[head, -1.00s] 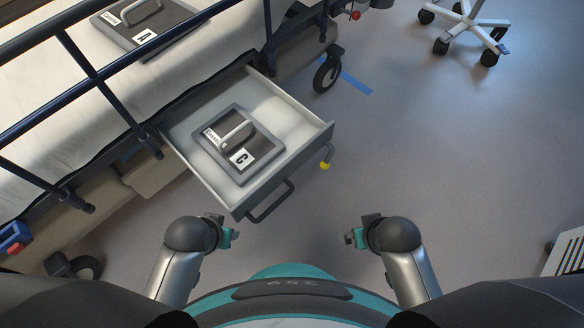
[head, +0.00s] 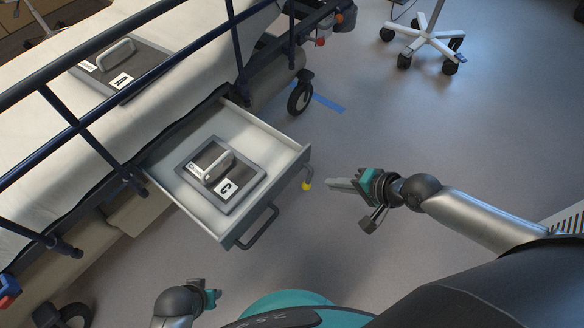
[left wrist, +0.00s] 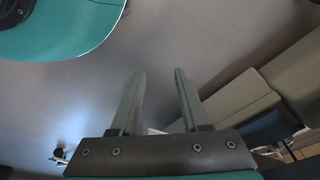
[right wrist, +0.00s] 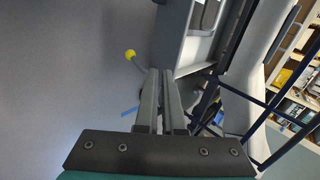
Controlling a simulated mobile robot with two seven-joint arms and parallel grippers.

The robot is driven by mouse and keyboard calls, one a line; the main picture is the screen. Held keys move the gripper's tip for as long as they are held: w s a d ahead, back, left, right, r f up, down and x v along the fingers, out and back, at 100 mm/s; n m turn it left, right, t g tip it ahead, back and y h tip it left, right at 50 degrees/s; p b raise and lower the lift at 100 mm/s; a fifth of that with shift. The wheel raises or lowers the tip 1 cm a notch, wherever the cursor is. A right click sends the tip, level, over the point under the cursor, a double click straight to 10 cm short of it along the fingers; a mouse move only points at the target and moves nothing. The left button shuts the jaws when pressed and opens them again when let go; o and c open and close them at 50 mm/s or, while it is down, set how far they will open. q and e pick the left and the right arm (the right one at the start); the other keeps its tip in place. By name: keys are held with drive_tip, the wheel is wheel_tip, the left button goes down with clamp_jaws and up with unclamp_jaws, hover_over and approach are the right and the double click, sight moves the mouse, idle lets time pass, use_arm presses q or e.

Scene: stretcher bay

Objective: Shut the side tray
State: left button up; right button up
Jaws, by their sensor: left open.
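The side tray (head: 192,212) is a pale drawer pulled out from under the stretcher, with a dark bar handle (head: 262,228) on its front. A grey plate marked C (head: 228,187) with a pale handle lies inside it. A yellow-tipped lever (head: 306,185) sticks out at the tray's right front corner; the yellow ball also shows in the right wrist view (right wrist: 130,54). My right gripper (head: 330,184) is just right of the yellow tip, apart from it, its fingers together and empty. My left gripper (head: 217,292) is low, in front of the tray, open and empty.
The stretcher (head: 165,110) with dark side rails fills the upper left; a plate marked A (head: 120,70) lies on it. A caster wheel (head: 300,97) stands beyond the tray. A wheeled stand base (head: 425,42) is at upper right. The floor in front is clear.

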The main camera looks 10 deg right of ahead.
drive_tip(key=shift+w+d+r+m, duration=0.3)
drive_tip(key=shift+w+d+m, duration=0.05)
drive_tip(key=shift+m, duration=0.15)
clamp_jaws()
use_arm(q)
drive_tip(key=w+r+t+b, duration=0.2)
drive_tip(key=r+b, duration=0.5)
drive_tip(key=r, duration=0.7)
drive_tip(key=shift+w+d+r, duration=0.4)
drive_tip(key=shift+w, duration=0.45)
use_arm(e)
approach(291, 169)
drive_tip(key=shift+x, duration=2.9)
